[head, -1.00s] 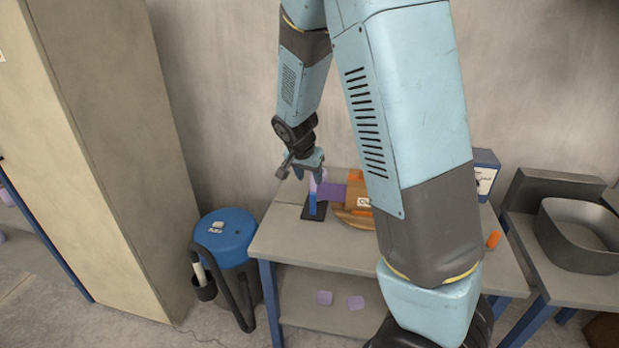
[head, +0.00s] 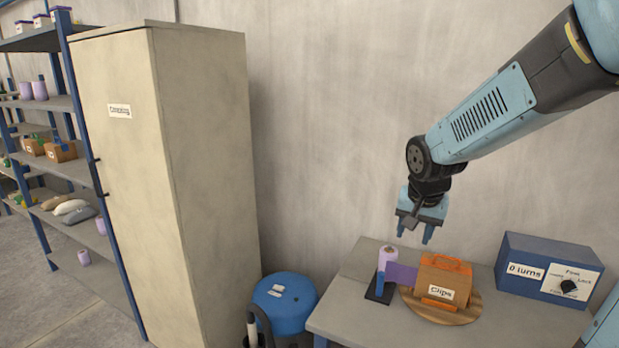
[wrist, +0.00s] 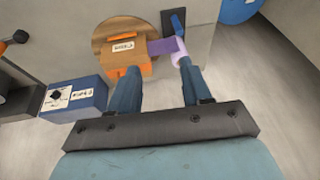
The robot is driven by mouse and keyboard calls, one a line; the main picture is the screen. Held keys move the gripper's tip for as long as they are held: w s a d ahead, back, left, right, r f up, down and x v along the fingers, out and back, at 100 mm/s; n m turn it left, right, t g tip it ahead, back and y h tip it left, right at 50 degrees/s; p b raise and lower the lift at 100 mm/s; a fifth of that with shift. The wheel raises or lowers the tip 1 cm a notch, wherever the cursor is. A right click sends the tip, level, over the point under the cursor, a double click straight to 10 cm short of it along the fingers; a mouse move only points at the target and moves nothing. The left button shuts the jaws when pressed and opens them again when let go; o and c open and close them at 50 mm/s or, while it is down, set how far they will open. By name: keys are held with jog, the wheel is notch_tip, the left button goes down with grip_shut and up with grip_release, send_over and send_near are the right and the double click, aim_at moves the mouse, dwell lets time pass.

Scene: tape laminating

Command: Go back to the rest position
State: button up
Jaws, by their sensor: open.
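My gripper (head: 414,231) is open and empty, raised above the table near the wall. In the wrist view my gripper (wrist: 155,75) shows its two fingers spread apart, with nothing held between them. Below it stands the purple tape roll (head: 388,258) on a dark stand with a blue post. A purple strip (head: 402,274) runs from the roll to the cardboard box labelled "Clips" (head: 458,283). The box has orange pieces on its top and front and sits on a round wooden turntable (head: 475,308). The roll also shows in the wrist view (wrist: 181,58).
A blue control box (head: 545,270) with a "0 turns" label and a knob stands at the table's right. A tall beige cabinet (head: 200,170) and a blue drum (head: 284,300) are to the left. Shelves with boxes and rolls stand farther left. Air around my gripper is clear.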

jog(key=s+r+n, duration=0.2)
jog(key=s+r, duration=0.2)
jog(key=s, duration=0.5)
jog(key=s+r+n+t, duration=0.1)
jog(key=s+r+n, duration=0.1)
jog(key=s+r, duration=0.3)
jog(key=s, duration=0.3)
jog(key=shift+s+r+n+t+y, duration=0.2)
jog(key=shift+s+n+t+y, duration=0.1)
jog(key=shift+s+n, duration=0.1)
jog(key=shift+d, duration=0.1)
dwell(1.0)
